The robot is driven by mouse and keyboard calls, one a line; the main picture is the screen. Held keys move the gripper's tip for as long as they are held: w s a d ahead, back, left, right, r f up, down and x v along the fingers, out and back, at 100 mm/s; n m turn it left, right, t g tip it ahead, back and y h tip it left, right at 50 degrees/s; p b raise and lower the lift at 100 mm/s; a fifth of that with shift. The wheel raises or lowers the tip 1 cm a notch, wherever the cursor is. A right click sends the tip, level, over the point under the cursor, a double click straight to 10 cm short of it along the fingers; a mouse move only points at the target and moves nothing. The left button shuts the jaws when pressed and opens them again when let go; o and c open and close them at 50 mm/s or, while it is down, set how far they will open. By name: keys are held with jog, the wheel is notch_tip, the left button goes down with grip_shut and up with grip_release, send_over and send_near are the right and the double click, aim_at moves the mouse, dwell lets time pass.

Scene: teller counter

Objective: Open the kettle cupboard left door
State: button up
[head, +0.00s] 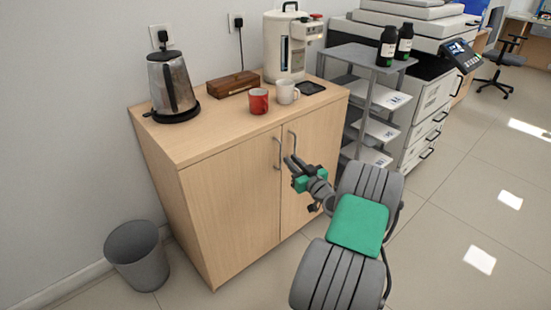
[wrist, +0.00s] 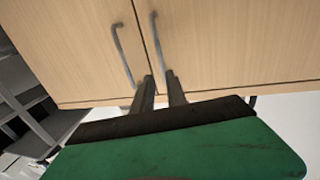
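The kettle cupboard is a light wood cabinet with two closed doors. Its left door (head: 232,208) has a grey bar handle (head: 278,153) at its inner edge. The right door (head: 312,150) has a matching handle (head: 292,142). My gripper (head: 291,160) is in front of the doors, close to both handles. In the wrist view, turned over against the head view, the left door (wrist: 240,45) is on the right, with its handle (wrist: 156,38). The fingers (wrist: 160,86) are apart, with nothing seen between them; the handle's end meets one fingertip in the picture, contact unclear.
A kettle (head: 172,85), a red mug (head: 259,101), a white mug (head: 287,92), a wooden box (head: 232,84) and a white dispenser (head: 285,45) stand on top. A grey bin (head: 137,258) is at the left. A grey shelf (head: 372,98) is at the right. Floor in front is clear.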

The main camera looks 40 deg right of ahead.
aim_at(281, 150)
jog(key=w, duration=0.7)
jog(key=shift+w+d+r, duration=0.15)
jog(key=shift+w+d, duration=0.05)
jog(key=shift+d, duration=0.15)
jog(key=shift+c, duration=0.6)
grip_shut()
